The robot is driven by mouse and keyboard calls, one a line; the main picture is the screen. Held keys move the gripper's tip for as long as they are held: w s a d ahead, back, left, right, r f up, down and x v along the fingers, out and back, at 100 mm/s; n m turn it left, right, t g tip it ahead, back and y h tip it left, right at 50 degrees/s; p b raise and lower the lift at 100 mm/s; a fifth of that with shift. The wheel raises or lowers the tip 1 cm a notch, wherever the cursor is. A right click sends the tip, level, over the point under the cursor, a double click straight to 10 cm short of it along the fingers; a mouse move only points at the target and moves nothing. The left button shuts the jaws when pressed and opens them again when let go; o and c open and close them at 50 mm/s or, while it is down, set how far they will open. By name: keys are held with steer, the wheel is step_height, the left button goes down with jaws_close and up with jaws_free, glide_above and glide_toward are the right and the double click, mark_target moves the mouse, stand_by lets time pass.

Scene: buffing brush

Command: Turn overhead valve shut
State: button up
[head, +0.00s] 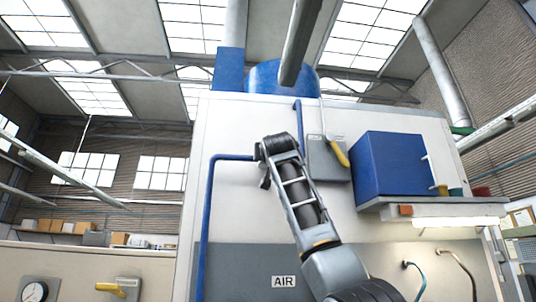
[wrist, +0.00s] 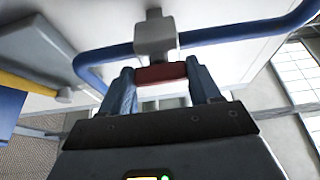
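In the wrist view, a red valve handle (wrist: 160,73) sits under a grey valve body (wrist: 155,38) on a blue pipe (wrist: 235,32). My gripper (wrist: 160,75) has one blue finger on each side of the handle. No gap shows between the handle's ends and the fingertips, so it looks shut on the handle. In the head view, my gripper (head: 265,170) is up at the wall panel, at the end of the blue pipe run (head: 228,157). My arm hides the red handle there.
A grey box (head: 325,165) with a yellow lever (head: 341,153) is just right of my gripper. A blue cabinet (head: 392,163) and a shelf (head: 430,202) with small pots stand further right. A gauge (head: 35,290) and another yellow lever (head: 110,289) are low at left.

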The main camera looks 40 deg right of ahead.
steer(key=c, duration=0.5)
steer(key=shift+m, duration=0.3)
steer(key=m+g+p, duration=0.3)
steer(key=m, duration=0.4)
steer(key=m+g+h+p, duration=0.1)
steer(key=m+g+p, duration=0.2)
steer(key=m, duration=0.4)
steer(key=m+g+h+p, duration=0.1)
steer(key=m+g+p, duration=0.2)
steer(key=m+p, duration=0.2)
steer(key=shift+w+a+r+m, duration=0.1)
steer(key=shift+r+m, duration=0.05)
steer(key=shift+m, duration=0.55)
steer(key=shift+w+a+r+m, duration=0.1)
steer(key=shift+m, duration=0.6)
steer(key=o, duration=1)
steer(key=shift+o, duration=0.2)
